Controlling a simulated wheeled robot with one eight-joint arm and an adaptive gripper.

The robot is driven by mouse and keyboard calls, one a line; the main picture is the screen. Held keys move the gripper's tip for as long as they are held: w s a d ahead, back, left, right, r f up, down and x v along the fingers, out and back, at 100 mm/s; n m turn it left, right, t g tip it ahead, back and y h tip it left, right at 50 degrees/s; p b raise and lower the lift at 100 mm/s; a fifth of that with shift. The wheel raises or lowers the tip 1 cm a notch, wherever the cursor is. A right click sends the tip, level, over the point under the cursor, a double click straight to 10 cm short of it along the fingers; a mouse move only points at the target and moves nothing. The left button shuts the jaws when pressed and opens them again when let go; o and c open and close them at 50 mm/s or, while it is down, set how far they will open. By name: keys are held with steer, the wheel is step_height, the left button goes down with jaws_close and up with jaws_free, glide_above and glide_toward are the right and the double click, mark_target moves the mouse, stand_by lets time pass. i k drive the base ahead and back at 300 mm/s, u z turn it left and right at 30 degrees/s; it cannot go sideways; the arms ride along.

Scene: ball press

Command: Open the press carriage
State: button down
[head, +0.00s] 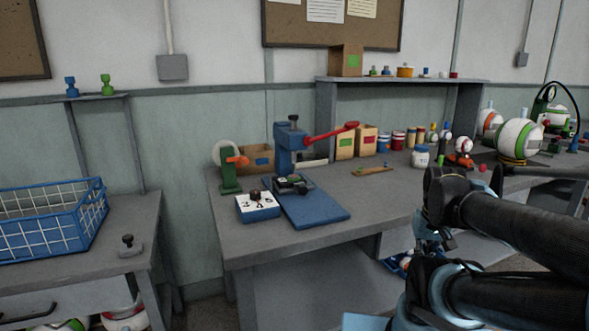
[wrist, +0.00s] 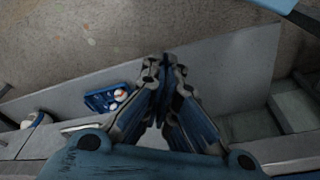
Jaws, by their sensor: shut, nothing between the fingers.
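The blue press (head: 290,147) stands on the workbench in the head view, with a red lever (head: 330,133) pointing right. Its blue base plate (head: 322,209) reaches toward the bench's front edge. A dark carriage (head: 292,184) with a grey top sits on the plate near the press column. Whether it is open or closed is too small to tell. My gripper (wrist: 165,65) is shut and empty in the wrist view, pointing down past shelf edges toward the floor. In the head view my arm is at the lower right, well apart from the press.
A white-topped blue box (head: 258,207) sits directly left of the base plate. A green tape dispenser (head: 230,170) stands behind it. A wooden strip (head: 372,171) and a jar (head: 420,157) lie to the right. A blue wire basket (head: 45,222) is on the left table.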

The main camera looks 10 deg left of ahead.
mark_target(300, 188)
steer(key=u, duration=0.6)
steer(key=k, duration=1.45)
steer(key=z, duration=0.55)
steer(key=i, duration=1)
steer(key=u, duration=0.05)
